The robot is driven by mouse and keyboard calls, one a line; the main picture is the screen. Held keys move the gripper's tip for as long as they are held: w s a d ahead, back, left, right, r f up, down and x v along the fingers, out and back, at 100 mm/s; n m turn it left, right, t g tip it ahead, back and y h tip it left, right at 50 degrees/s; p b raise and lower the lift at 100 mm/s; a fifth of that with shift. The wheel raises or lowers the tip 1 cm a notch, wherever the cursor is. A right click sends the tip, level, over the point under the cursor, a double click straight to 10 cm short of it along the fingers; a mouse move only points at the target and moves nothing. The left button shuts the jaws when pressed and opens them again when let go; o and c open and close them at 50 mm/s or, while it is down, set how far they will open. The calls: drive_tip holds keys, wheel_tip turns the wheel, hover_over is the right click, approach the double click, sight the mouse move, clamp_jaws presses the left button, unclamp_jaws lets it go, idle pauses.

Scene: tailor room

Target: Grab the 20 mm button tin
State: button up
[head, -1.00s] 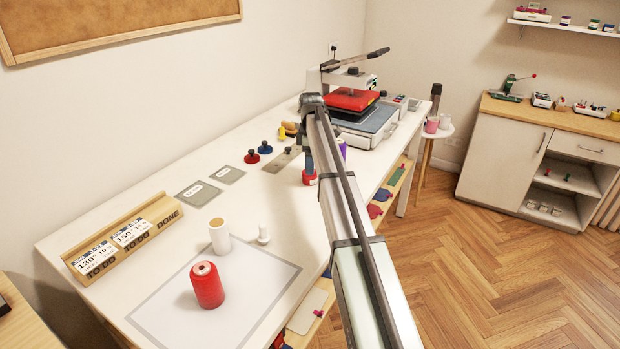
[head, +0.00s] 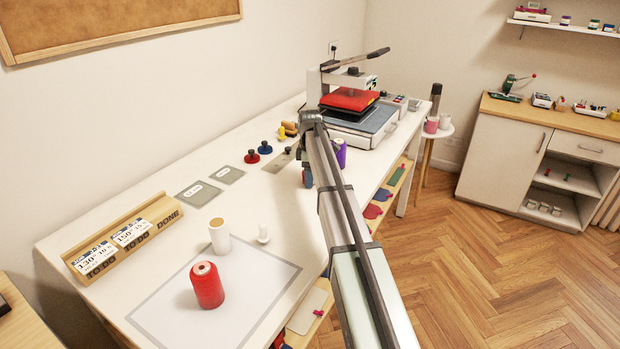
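I cannot identify the 20 mm button tin for certain; no label with that size is readable. My arm reaches over the white table (head: 150,190), and my gripper (head: 307,178) is low over its middle, mostly hidden behind my own arm. A small red patch shows at the gripper; I cannot tell whether it is held or stands behind. A purple spool-like item (head: 340,153) stands just right of the arm.
A heat press (head: 350,100) stands at the table's far end. A red spool (head: 207,285), a white cylinder (head: 219,236) and a card rack (head: 125,240) are nearer. Red and blue knobbed pieces (head: 265,147) lie left of the arm. Small jars sit on the wall shelf (head: 580,28).

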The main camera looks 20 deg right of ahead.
drive_tip(key=c, duration=0.9)
drive_tip(key=shift+r, duration=0.1)
